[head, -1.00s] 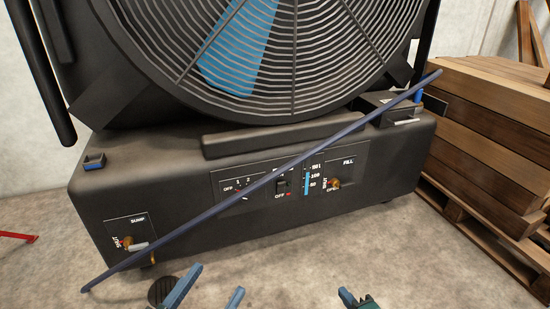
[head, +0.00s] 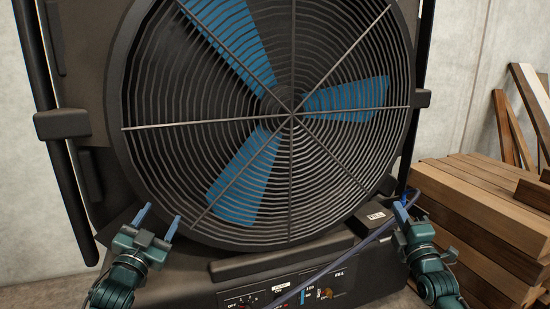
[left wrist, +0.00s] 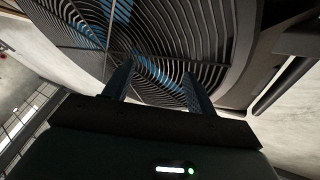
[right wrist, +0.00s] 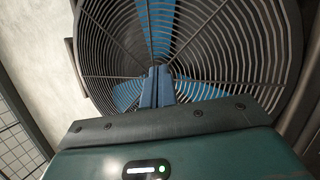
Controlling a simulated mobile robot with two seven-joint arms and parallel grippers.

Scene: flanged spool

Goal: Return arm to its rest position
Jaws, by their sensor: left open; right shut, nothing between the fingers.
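My left gripper (head: 160,222) is open and empty in front of the lower left of the big fan grille (head: 290,115). Its two fingers stand apart in the left wrist view (left wrist: 158,85). My right gripper (head: 403,212) is at the right of the fan unit, near the upper end of a dark blue hose (head: 335,259). Its fingers are together with nothing between them in the right wrist view (right wrist: 157,88), with the grille behind. In the head view the right gripper overlaps the hose's end, so any contact there is hard to tell.
The fan's control panel (head: 270,296), with switches and a fill valve (head: 327,293), is low in front. A stack of wooden planks (head: 485,215) stands close to the right arm. Black upright tubes flank the fan. Open air lies before the grille between the grippers.

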